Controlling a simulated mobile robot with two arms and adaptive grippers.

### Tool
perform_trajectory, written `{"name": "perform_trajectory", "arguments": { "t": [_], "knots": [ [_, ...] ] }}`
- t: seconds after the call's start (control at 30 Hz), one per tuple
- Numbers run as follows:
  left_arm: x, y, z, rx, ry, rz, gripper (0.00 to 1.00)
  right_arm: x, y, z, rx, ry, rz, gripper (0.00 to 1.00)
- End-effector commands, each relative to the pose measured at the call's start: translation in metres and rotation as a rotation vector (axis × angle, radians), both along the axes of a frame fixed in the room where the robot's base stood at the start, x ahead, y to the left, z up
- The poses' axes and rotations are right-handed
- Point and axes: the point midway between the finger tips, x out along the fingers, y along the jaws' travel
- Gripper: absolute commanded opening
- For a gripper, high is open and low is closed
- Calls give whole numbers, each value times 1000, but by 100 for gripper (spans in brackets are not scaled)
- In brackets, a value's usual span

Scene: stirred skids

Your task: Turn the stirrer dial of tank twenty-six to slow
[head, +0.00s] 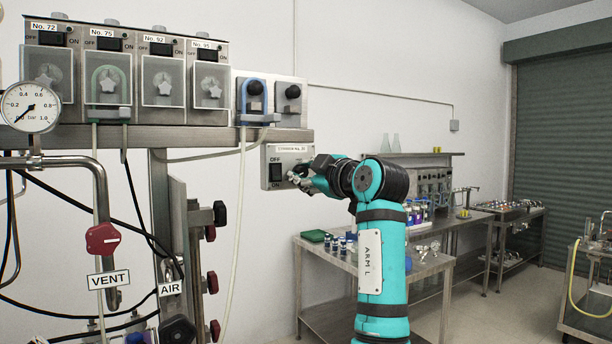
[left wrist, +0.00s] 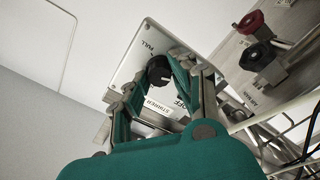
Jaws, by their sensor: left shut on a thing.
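The stirrer box (head: 276,170) is a grey metal box on the wall, below the right end of the pump shelf. It has a black switch marked OFF and ON, and a label (head: 292,149) whose number is too small to read surely. In the left wrist view the black stirrer dial (left wrist: 158,69) stands out from its face, with FULL and OFF printed near it. My left gripper (head: 298,177) is shut on the dial, with its teal fingers (left wrist: 154,80) on either side. The dial's exact setting is hard to tell. My right gripper is not in view.
Pumps with number labels (head: 160,85) stand on the shelf above left. A pressure gauge (head: 30,107), a red VENT valve (head: 103,239) and black and white hoses fill the left. A steel table (head: 335,262) with bottles stands below my arm.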

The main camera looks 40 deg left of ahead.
Motion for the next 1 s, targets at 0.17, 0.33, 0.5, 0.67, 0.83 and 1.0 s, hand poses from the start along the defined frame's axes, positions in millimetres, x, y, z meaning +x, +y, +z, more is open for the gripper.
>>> {"name": "perform_trajectory", "arguments": {
  "t": [0.17, 0.33, 0.5, 0.67, 0.83, 1.0],
  "knots": [
    [1, 0, -5, -37, -83, 1, 0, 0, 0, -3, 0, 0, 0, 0],
    [1, 0, -5, -51, -135, 1, 0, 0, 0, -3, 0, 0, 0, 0],
    [1, 0, -5, -58, -157, 1, 0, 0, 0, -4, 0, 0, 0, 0],
    [1, 0, -5, -59, -163, 1, 0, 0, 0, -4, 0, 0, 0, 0],
    [1, 0, -5, -59, -162, 1, 0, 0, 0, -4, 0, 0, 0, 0],
    [1, 0, -5, -58, -162, 1, 38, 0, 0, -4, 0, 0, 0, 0]
  ]
}}
